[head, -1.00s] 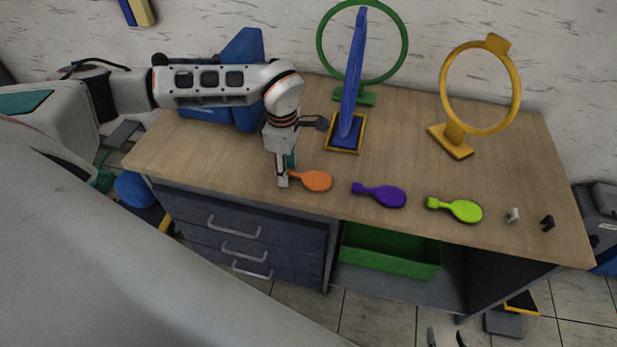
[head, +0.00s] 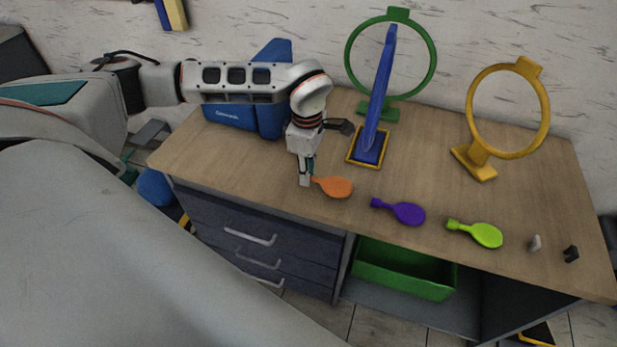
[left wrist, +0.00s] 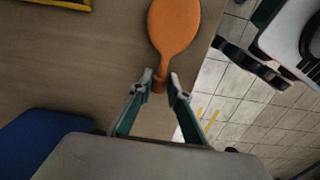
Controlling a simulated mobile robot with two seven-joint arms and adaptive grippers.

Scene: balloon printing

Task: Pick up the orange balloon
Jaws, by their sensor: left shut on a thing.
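The orange balloon (head: 336,187) lies flat near the front edge of the wooden table, left of the other balloons. My left gripper (head: 306,181) points down at its neck end. In the left wrist view the fingers (left wrist: 160,84) are on both sides of the neck of the orange balloon (left wrist: 174,25), shut on it. The balloon's round body extends beyond the fingertips. I cannot see a clear gap between the balloon and the table. My right gripper is not in view.
A purple balloon (head: 405,213) and a lime balloon (head: 482,234) lie to the right, then two small clips. Behind stand a blue upright piece (head: 378,95), a green ring (head: 430,58) and a yellow ring (head: 543,108). A blue box (head: 232,114) stands behind my left arm.

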